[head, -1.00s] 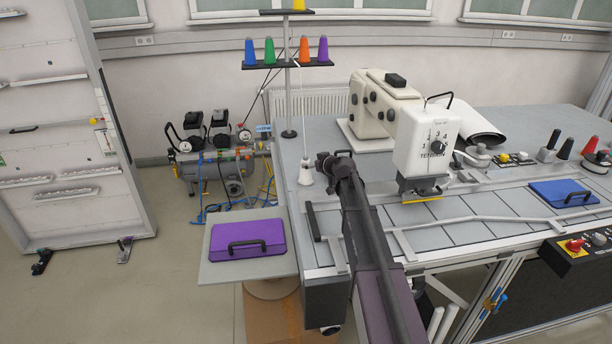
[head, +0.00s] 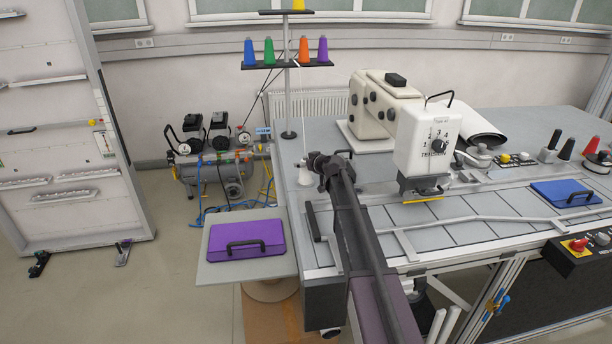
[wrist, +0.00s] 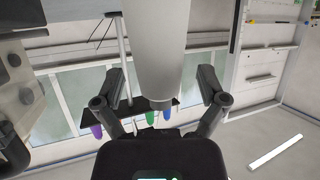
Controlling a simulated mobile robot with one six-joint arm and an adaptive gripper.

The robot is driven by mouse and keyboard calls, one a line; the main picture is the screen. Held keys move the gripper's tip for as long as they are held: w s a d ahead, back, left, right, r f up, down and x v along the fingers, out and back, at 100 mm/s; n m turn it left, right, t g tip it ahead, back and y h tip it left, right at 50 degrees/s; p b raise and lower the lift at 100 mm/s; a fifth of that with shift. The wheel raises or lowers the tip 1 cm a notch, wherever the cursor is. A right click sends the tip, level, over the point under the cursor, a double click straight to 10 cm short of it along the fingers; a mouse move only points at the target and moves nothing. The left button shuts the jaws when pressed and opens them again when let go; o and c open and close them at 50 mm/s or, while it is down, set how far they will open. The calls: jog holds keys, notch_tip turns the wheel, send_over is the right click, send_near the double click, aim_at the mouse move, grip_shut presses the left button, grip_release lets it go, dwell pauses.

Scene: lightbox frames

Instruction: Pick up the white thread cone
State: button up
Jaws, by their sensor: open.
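The white thread cone (head: 304,174) stands upright near the left edge of the sewing table (head: 331,121). My gripper (head: 312,162) is beside it on the right and partly overlaps it in the head view. In the wrist view the cone (wrist: 155,50) is large, pale and close, with its narrower end toward the picture's bottom. The open fingers of my gripper (wrist: 160,82) lie on either side of it. I see gaps between the cone and both fingers. The cone's wide base is cut off at the wrist view's top edge.
A thread stand rises behind the cone, its rack (head: 287,65) holding blue, green, orange and purple cones. The sewing machine (head: 425,140) stands to the right. A purple case (head: 247,239) lies on a side shelf at left. Darker cones (head: 566,149) stand at far right.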

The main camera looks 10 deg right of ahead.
dwell(0.4)
grip_shut()
jog(key=shift+r, duration=0.25)
notch_tip(320, 180, up, 3)
jog(key=p, duration=0.3)
jog(key=s+d+r+p, duration=0.1)
jog(key=s+d+p, duration=0.1)
jog(key=s+d, duration=0.9)
jog(key=shift+s+d+r, duration=0.15)
jog(key=shift+d+r, duration=0.05)
jog(key=shift+r, duration=0.1)
dwell(0.4)
